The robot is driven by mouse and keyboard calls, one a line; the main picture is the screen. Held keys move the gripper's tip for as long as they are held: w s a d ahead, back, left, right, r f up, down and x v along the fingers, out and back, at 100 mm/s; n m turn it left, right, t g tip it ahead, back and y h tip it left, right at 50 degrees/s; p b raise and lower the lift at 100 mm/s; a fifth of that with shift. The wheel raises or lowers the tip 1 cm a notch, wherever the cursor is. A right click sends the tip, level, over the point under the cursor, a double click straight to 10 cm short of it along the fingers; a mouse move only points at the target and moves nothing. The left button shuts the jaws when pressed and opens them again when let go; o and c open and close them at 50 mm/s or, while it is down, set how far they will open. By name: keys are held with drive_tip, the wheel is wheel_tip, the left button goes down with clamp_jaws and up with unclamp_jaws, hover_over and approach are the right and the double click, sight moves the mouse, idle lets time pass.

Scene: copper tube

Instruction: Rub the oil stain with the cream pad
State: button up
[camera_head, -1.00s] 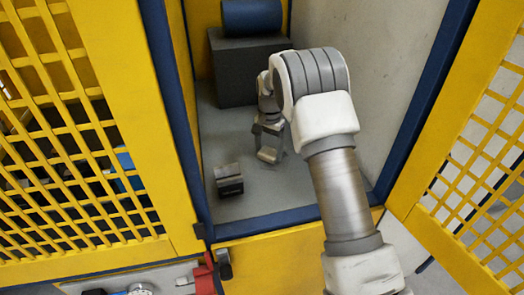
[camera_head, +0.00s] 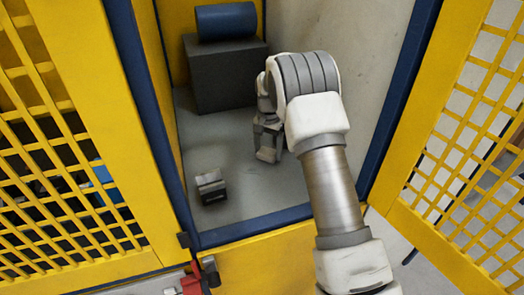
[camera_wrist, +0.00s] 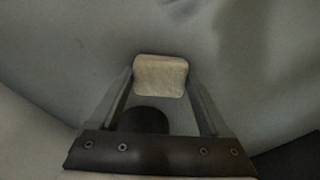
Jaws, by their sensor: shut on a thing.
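The cream pad (camera_wrist: 160,76) is between the fingertips of my gripper (camera_wrist: 160,88) in the wrist view. My gripper is shut on it and holds it over or against a grey surface; I cannot tell whether it touches. In the head view my gripper (camera_head: 268,155) points down inside the compartment, low near the grey floor (camera_head: 245,200), and the pad cannot be made out there. Faint dark smudges show on the grey surface at the upper right of the wrist view. I cannot tell whether they are the oil stain or shadow.
A small dark metal block (camera_head: 210,187) lies on the floor left of my gripper. A dark grey box (camera_head: 225,75) with a blue cylinder (camera_head: 226,21) on top stands behind. A pale wall (camera_head: 350,60) is close on the right. Yellow mesh doors flank the opening.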

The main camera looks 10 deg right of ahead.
sight(272, 150)
drive_tip(key=shift+w+d, duration=0.1)
drive_tip(key=shift+d, duration=0.7)
drive_tip(key=shift+r+p, duration=1.85)
drive_tip(key=shift+r, duration=1.1)
drive_tip(key=shift+r+p, duration=1)
drive_tip(key=shift+r, duration=0.55)
drive_tip(key=shift+f, duration=0.1)
